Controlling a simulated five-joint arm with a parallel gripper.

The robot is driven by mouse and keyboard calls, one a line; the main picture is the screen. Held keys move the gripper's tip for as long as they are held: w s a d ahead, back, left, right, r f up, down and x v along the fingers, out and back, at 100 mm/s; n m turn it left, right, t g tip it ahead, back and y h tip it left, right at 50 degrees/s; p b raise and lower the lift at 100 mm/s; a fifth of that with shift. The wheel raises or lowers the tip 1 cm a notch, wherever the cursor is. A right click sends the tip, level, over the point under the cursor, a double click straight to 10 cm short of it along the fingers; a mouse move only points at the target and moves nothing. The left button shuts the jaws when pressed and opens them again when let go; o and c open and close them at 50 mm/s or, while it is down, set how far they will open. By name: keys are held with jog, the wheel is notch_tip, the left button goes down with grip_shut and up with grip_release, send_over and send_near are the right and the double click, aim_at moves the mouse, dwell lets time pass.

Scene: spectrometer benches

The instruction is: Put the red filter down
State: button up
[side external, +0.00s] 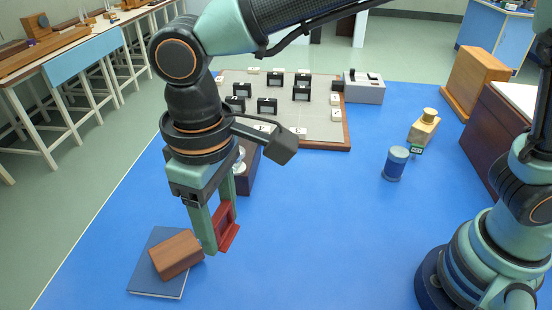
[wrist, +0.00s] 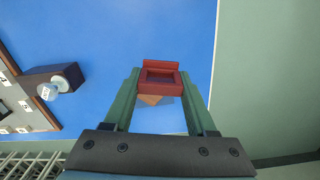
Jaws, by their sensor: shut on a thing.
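The red filter (side external: 227,226) is a small red square frame with a foot along one edge. My gripper (side external: 223,228) is shut on it, with one green finger on each side. In the wrist view the red filter (wrist: 160,78) sits between the fingertips of my gripper (wrist: 160,88), its window facing the camera. In the side view it hangs upright with its foot low, close to the blue table top (side external: 300,220). I cannot tell whether the foot touches the table.
A wooden block (side external: 176,254) lies on a dark blue book (side external: 160,282) just left of the filter. A board (side external: 325,125) with black holders stands behind. A blue jar (side external: 396,164) and a tan bottle (side external: 424,126) stand right. The table's middle is clear.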

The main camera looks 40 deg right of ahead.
jog(key=w+d+m, duration=0.3)
jog(key=w+d, duration=0.4)
jog(key=m, duration=1.3)
send_over(318, 169)
notch_tip(318, 169, down, 20)
jog(key=shift+s+r, duration=0.1)
jog(key=shift+r, duration=0.1)
jog(key=o, duration=1.4)
jog(key=shift+f, duration=0.1)
jog(key=shift+c, duration=0.2)
